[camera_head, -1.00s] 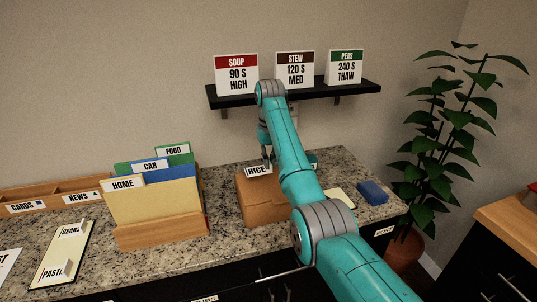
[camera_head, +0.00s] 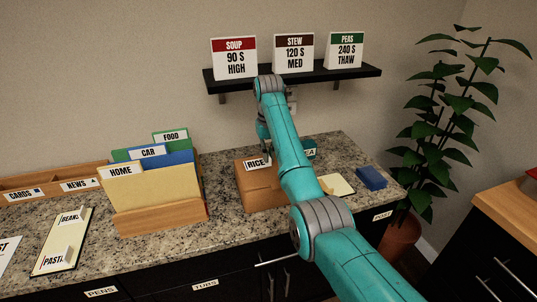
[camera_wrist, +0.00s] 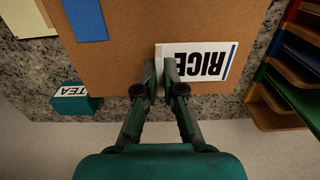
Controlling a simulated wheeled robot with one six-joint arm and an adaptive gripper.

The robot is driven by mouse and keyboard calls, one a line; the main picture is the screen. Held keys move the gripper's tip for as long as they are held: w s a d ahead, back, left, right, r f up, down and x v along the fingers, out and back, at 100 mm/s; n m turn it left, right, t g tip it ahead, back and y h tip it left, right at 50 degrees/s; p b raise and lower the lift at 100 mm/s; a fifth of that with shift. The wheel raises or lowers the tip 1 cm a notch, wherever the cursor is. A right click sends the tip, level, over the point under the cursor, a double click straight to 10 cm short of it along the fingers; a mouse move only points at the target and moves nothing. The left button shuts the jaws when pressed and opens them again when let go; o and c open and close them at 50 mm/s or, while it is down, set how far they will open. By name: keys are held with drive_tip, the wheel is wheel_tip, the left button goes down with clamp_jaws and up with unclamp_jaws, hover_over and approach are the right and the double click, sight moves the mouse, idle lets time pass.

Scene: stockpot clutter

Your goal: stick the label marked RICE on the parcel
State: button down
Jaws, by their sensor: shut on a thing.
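The RICE label (camera_wrist: 205,62) is white with black letters and a blue stripe along one edge. My gripper (camera_wrist: 165,72) is shut on the label's edge, and the label lies over the brown parcel (camera_wrist: 115,75). In the wrist view the label looks flat against or just above the parcel's top; I cannot tell whether they touch. In the head view the parcel (camera_head: 262,195) stands on the counter, partly hidden behind my arm, with the label (camera_head: 255,163) at its upper edge.
A teal TEA box (camera_wrist: 75,103) stands beside the parcel. A file holder (camera_head: 155,195) with HOME, CAR and FOOD folders is left of it. A blue block (camera_head: 371,178) and pale pad (camera_head: 337,186) lie right. A shelf (camera_head: 300,76) with several cards hangs above.

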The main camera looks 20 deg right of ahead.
drive_tip(key=shift+f, duration=0.6)
idle(0.7)
idle(0.3)
drive_tip(key=c, duration=1.2)
unclamp_jaws()
